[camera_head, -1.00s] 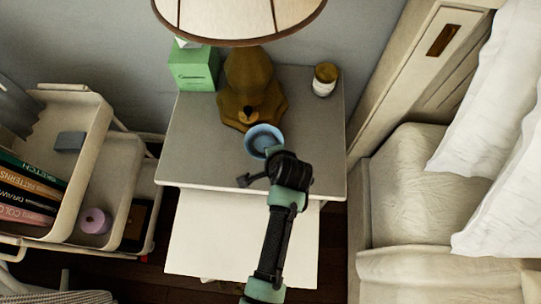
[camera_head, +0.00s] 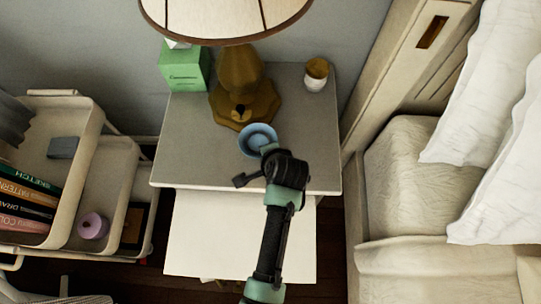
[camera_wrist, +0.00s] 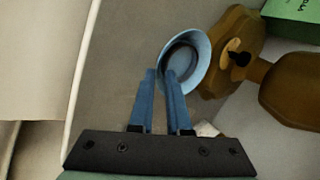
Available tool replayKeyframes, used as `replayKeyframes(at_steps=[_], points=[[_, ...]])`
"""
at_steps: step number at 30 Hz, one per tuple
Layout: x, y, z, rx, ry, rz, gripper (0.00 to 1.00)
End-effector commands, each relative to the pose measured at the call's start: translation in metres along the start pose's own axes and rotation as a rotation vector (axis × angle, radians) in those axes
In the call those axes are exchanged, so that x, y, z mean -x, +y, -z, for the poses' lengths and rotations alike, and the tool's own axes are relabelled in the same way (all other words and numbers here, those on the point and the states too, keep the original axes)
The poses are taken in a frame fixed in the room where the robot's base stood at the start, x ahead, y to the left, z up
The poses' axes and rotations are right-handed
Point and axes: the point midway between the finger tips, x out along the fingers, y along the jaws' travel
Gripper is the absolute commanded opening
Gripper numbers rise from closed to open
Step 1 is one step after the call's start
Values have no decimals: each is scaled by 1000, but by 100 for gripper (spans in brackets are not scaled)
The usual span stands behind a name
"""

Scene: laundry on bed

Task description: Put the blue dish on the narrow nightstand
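The round blue dish (camera_head: 254,138) is at the front middle of the grey nightstand top (camera_head: 190,150), in front of the lamp base. I cannot tell whether its underside touches the top. My gripper (camera_head: 270,152) is at the dish's near right edge. In the wrist view, the blue fingers (camera_wrist: 160,73) are a small gap apart. The dish (camera_wrist: 194,48) is at their tips, its near rim by or between them, with the right finger overlapping the dish. Whether they grip the rim is unclear.
A brown lamp base (camera_head: 240,75) stands close behind the dish. A green tissue box (camera_head: 184,72) and a small gold-and-white cup (camera_head: 316,76) stand farther back. A shelf cart (camera_head: 75,215) is left, the bed (camera_head: 415,190) right. The top's left and right front are clear.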

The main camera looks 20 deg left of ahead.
Motion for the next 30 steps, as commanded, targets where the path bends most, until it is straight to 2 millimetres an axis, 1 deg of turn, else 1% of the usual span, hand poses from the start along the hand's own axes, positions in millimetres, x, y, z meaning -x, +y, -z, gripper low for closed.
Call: replayKeyframes(at_steps=[1, 6, 9, 13, 18, 24, 26, 29, 30], points=[[10, 0, 0, -1, 1, 1, 15], [45, -1, 1, -1, 3, 1, 15], [65, -1, 0, 0, 2, 1, 15], [87, -1, 0, 0, 1, 1, 15], [104, 0, 0, -1, 1, 0, 15], [109, -2, 1, 4, 4, 4, 15], [112, -11, 7, 22, 23, 27, 15], [131, -50, 29, 107, 111, 117, 15], [145, -74, 42, 160, 168, 172, 15]])
